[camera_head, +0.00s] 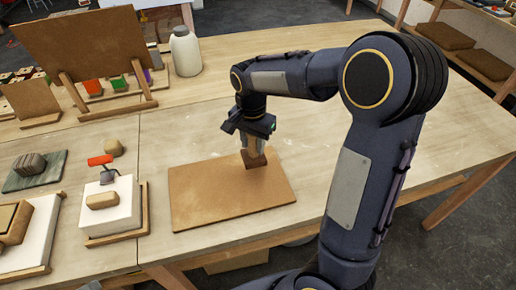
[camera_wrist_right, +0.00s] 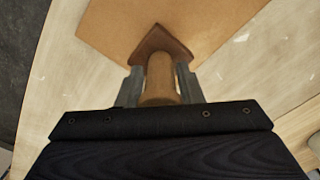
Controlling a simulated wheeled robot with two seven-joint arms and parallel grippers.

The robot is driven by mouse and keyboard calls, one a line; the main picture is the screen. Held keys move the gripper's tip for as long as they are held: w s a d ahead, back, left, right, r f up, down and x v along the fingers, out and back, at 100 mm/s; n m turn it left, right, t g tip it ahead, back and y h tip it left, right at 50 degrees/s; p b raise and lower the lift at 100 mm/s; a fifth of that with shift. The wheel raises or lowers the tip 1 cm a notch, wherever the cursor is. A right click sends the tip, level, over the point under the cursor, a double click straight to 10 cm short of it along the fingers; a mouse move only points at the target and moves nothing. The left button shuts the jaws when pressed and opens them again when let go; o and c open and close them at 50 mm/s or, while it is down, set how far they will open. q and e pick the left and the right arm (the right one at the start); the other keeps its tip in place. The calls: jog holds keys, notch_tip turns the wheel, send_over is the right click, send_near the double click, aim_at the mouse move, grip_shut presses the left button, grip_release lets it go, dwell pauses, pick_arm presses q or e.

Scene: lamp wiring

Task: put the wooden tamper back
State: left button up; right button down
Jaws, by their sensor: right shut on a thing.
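The wooden tamper (camera_head: 256,178) stands near the right rear of a brown board (camera_head: 200,205) on the table. Its dark brown base also shows in the right wrist view (camera_wrist_right: 163,40), with a lighter round handle (camera_wrist_right: 160,80) between the fingers. My right gripper (camera_wrist_right: 160,88) is shut on the handle from above. In the head view my right gripper (camera_head: 252,143) hides the top of the tamper. The base appears to be on or just above the board; I cannot tell which. My left gripper is not in view.
On the left are a white block on a wooden tray (camera_head: 112,215), a red-handled roller (camera_head: 101,162) and a dark stone on a green slab (camera_head: 45,180). A white bottle (camera_head: 185,52) and a wooden stand (camera_head: 95,45) are behind. The table right of the board is clear.

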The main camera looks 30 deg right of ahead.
jog(key=shift+w+d+f, duration=0.2)
jog(key=shift+d+f, duration=0.25)
jog(key=shift+f, duration=0.15)
jog(key=shift+w+d+f, duration=0.2)
jog(key=shift+d+f, duration=0.25)
jog(key=shift+f, duration=0.1)
jog(key=f, duration=0.3)
jog(key=shift+w+d+f+p, duration=0.1)
jog(key=shift+d+f+p, duration=0.05)
jog(key=shift+d+p, duration=0.15)
jog(key=shift+f, duration=0.3)
jog(key=shift+f, duration=0.1)
jog(key=c, duration=1)
grip_release()
